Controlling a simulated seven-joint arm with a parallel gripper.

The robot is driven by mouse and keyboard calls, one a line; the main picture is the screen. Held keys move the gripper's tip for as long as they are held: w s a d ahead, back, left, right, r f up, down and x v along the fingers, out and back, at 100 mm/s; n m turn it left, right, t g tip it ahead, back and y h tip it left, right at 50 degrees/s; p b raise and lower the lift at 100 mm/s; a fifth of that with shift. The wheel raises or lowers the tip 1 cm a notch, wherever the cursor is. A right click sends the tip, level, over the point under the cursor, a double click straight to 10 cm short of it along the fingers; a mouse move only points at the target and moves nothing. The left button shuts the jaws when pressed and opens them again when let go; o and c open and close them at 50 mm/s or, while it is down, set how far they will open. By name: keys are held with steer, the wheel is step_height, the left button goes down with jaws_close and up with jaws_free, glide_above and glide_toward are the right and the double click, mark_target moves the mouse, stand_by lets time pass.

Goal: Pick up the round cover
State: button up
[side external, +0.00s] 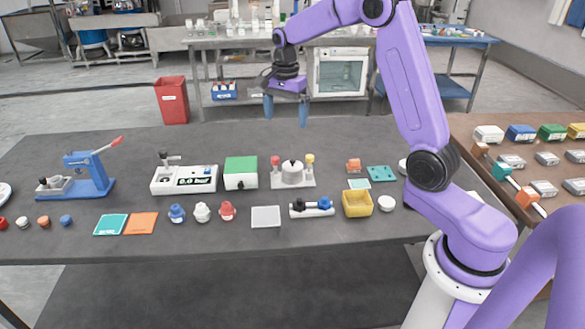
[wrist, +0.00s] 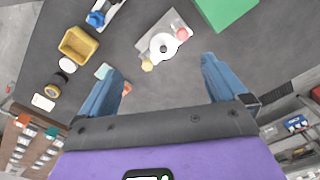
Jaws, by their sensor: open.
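A white round piece with a dark knob on top, which looks like the round cover (side external: 292,175), sits on a light grey plate between a red-topped and a yellow-topped post. In the wrist view it shows as a white disc (wrist: 163,46) at the upper middle, a little beyond my fingertips. My gripper (side external: 286,112) is open, blue fingers pointing down, empty and well above the table toward its back edge. In the wrist view the gripper (wrist: 162,66) has its fingers spread wide, with only bare table between them.
A green-topped box (side external: 240,172) stands just left of the plate. A yellow bin (side external: 357,203) and a white round piece (side external: 386,202) lie to the front right. A blue lever press (side external: 88,176) stands far left. The table behind the plate is clear.

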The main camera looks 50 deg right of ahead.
mark_target(292, 160)
steer(key=d+f, duration=0.1)
steer(key=f, duration=0.5)
steer(key=d+f+m, duration=0.1)
steer(key=f, duration=0.5)
steer(key=w+d+f+m, duration=0.1)
steer(key=f, duration=0.5)
steer(key=shift+d, duration=0.4)
steer(key=c, duration=1.2)
